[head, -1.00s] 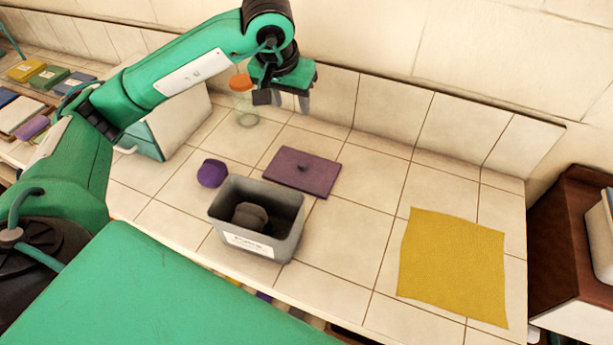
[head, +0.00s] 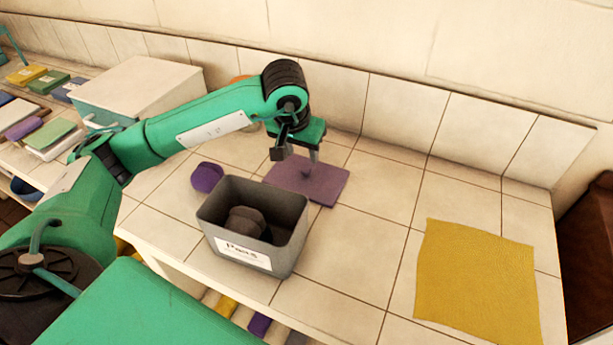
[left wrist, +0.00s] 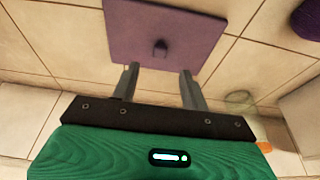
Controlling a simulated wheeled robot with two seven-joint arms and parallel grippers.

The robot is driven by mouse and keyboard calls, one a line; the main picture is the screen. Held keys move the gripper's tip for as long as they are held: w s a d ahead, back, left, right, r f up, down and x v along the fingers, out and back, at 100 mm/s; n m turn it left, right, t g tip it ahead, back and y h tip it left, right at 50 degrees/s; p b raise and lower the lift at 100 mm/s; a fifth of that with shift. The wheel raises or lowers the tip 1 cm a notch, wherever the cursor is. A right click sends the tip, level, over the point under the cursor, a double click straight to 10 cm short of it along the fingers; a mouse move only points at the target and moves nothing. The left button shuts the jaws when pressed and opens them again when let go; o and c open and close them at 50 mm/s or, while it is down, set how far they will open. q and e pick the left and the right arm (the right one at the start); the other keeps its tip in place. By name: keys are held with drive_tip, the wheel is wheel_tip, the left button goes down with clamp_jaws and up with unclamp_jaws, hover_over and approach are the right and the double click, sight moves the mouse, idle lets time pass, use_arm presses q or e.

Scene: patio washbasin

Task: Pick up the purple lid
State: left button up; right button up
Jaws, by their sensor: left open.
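The purple lid (head: 325,186) is a flat square plate lying on the tiled counter behind the grey bin. Its small raised knob (left wrist: 160,47) shows in the left wrist view, near the middle of the lid. My left gripper (head: 299,165) is over the lid, pointing down, and hides part of it. In the left wrist view my left gripper (left wrist: 160,75) is open and empty, with its two fingers apart and the knob in line with the gap between them. The knob is not between the fingertips. My right gripper is not in view.
A grey labelled bin (head: 285,245) holding a dark round object (head: 245,222) stands in front of the lid. A purple round object (head: 207,177) lies left of it. A yellow cloth (head: 475,280) lies right. A white box (head: 140,85) and the tiled wall (head: 400,110) are behind.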

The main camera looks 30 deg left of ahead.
sight(306, 168)
use_arm(q)
drive_tip(key=shift+x, duration=1.2)
drive_tip(key=p+x, duration=0.1)
drive_tip(key=x, duration=0.3)
drive_tip(key=shift+w+f, duration=0.25)
drive_tip(key=shift+f, duration=0.25)
clamp_jaws()
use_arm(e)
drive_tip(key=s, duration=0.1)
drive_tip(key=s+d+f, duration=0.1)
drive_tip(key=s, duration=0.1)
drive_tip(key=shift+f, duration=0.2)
use_arm(q)
drive_tip(key=shift+r, duration=0.1)
